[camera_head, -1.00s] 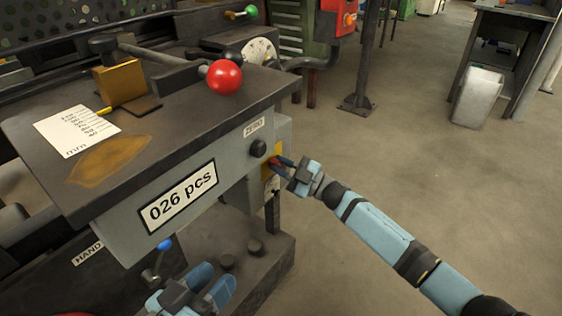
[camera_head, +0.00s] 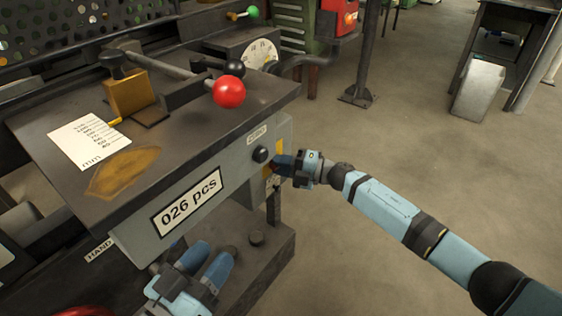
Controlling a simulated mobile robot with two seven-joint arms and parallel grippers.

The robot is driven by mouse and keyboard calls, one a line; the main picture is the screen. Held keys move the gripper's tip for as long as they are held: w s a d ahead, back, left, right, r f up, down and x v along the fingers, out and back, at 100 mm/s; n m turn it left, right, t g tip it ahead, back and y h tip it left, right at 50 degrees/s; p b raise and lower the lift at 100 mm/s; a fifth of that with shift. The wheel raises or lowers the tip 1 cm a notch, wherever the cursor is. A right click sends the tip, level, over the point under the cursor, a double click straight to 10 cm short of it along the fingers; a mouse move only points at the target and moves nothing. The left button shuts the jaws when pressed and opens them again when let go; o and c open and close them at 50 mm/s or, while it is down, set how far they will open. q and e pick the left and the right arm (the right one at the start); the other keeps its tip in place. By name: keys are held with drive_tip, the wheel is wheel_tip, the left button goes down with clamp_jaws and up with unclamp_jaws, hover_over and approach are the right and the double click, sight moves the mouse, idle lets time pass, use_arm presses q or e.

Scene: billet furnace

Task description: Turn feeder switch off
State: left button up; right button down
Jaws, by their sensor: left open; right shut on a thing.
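The feeder switch sits on a yellow plate (camera_head: 281,147) on the right end of the grey machine box. Only a small red part of the switch (camera_head: 273,169) shows; my fingers hide the rest. My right gripper (camera_head: 279,164) is at the plate, its blue fingers shut on the switch. The switch's exact angle cannot be made out. My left gripper (camera_head: 209,254) is open and empty, low in front of the machine, below the "026 pcs" label (camera_head: 187,200).
A black knob (camera_head: 260,154) and a "ZERO" label sit just left of the switch. A red ball lever (camera_head: 229,92) stands over the tabletop. A paper scale sheet (camera_head: 89,142) lies on it.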

use_arm(q)
drive_tip(key=shift+r, duration=0.15)
use_arm(e)
drive_tip(key=shift+n, duration=0.4)
use_arm(q)
drive_tip(key=shift+r, duration=0.25)
use_arm(e)
drive_tip(key=shift+f, duration=0.1)
drive_tip(key=c, duration=1.1)
unclamp_jaws()
drive_tip(key=shift+o, duration=0.2)
use_arm(q)
drive_tip(key=shift+r, duration=0.1)
drive_tip(key=shift+a+r+t+y+p, duration=0.35)
drive_tip(key=shift+r+p, duration=0.3)
drive_tip(key=shift+p, duration=1.05)
use_arm(e)
drive_tip(key=v, duration=1.4)
drive_tip(key=shift+r, duration=0.25)
